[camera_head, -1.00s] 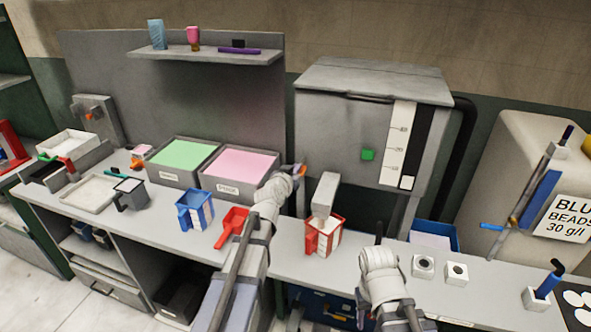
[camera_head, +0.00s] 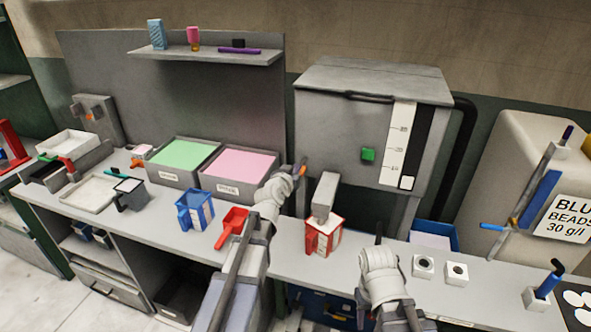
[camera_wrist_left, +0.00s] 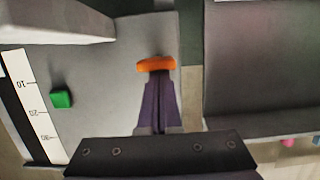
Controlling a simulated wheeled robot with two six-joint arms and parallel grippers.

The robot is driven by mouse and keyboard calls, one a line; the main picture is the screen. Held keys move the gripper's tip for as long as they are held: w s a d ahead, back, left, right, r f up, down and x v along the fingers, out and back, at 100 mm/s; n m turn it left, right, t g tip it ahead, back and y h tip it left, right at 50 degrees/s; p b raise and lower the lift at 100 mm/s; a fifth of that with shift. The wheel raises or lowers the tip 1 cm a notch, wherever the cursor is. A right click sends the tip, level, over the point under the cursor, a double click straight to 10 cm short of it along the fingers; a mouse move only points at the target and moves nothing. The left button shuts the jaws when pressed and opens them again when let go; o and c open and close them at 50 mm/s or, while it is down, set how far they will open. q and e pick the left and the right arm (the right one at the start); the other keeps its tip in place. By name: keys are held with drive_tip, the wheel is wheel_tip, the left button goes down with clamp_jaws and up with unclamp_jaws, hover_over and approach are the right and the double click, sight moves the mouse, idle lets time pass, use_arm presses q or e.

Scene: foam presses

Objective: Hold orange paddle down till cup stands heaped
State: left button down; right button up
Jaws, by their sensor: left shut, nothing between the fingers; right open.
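The orange paddle (camera_head: 303,168) is at the left side of the grey dispenser (camera_head: 350,125). It shows as an orange bar in the left wrist view (camera_wrist_left: 156,64). My left gripper (camera_head: 298,174) is shut and empty, with its fingertips (camera_wrist_left: 158,75) at the paddle; I cannot tell whether they press it. The red cup (camera_head: 322,240) with a white label stands upright under the dispenser's grey spout (camera_head: 325,195). The spout hides most of the cup's mouth, so its fill cannot be told. My right gripper (camera_head: 378,235) is open, mostly behind its wrist, right of the cup.
A green button (camera_head: 368,155) and a white level scale (camera_head: 398,145) are on the dispenser's front. Left of my left arm are a red scoop (camera_head: 233,224), a blue jug (camera_head: 195,211) and pink and green bins.

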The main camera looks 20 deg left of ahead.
use_arm(q)
drive_tip(key=shift+r+p, duration=0.75)
drive_tip(key=shift+p, duration=0.05)
wheel_tip(320, 180, up, 3)
drive_tip(key=p, duration=0.3)
drive_tip(key=shift+r, duration=0.2)
drive_tip(key=f+p+v, duration=0.1)
drive_tip(key=p+v, duration=0.1)
drive_tip(key=v, duration=0.7)
drive_tip(key=shift+s+r, duration=0.15)
drive_tip(key=shift+s, duration=0.35)
